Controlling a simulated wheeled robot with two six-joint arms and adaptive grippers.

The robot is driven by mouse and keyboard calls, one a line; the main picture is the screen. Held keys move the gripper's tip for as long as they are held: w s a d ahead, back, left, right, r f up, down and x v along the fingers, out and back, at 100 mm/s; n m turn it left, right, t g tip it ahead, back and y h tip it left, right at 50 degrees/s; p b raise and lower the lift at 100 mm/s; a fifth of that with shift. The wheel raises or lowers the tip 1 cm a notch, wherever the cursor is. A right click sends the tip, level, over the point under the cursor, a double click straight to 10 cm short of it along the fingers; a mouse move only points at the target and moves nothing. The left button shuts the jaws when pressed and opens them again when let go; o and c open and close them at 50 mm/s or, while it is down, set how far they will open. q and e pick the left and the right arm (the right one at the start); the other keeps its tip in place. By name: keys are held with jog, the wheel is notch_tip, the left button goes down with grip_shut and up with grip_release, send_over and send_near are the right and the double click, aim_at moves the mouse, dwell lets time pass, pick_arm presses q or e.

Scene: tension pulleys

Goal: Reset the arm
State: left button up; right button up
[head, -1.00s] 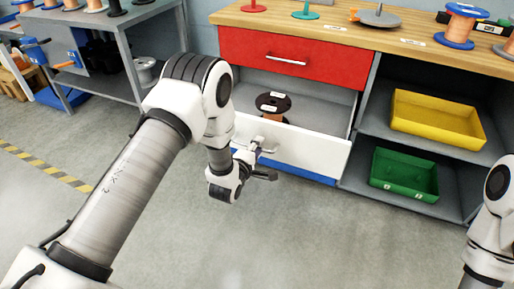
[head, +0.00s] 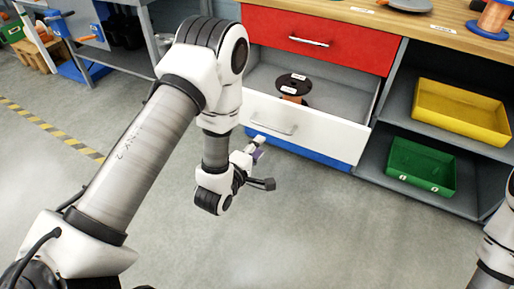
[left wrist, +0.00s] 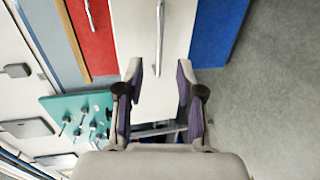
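My left gripper (head: 262,168) hangs in front of the open white drawer (head: 318,130), apart from its handle (head: 274,126). In the left wrist view the gripper (left wrist: 160,70) has its two fingers spread with nothing between them, and the white drawer front (left wrist: 176,35) and its handle (left wrist: 159,35) lie beyond. A spool with dark flanges and copper-coloured wire (head: 293,87) stands inside the drawer. Part of my right arm (head: 500,240) shows at the right edge, but its gripper is out of view.
A red drawer (head: 320,40) above is shut, and a blue drawer front (head: 300,152) is below. A yellow bin (head: 462,108) and a green bin (head: 421,167) sit on shelves at the right. The wooden worktop (head: 440,22) is above. Grey floor (head: 300,230) in front is clear.

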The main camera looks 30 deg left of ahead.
pick_arm(q)
jog(key=s+f+m+g, duration=0.6)
jog(key=s+f+g, duration=0.2)
jog(key=s+f, duration=0.75)
jog(key=s+f+m+g, duration=0.4)
jog(key=s+m+g, duration=0.3)
jog(key=s+m, duration=0.45)
notch_tip(320, 180, up, 31)
jog(key=s+p, duration=0.2)
jog(key=p, duration=2.9)
jog(key=shift+a+r+g+y, duration=0.2)
jog(key=shift+a+g+y, duration=0.1)
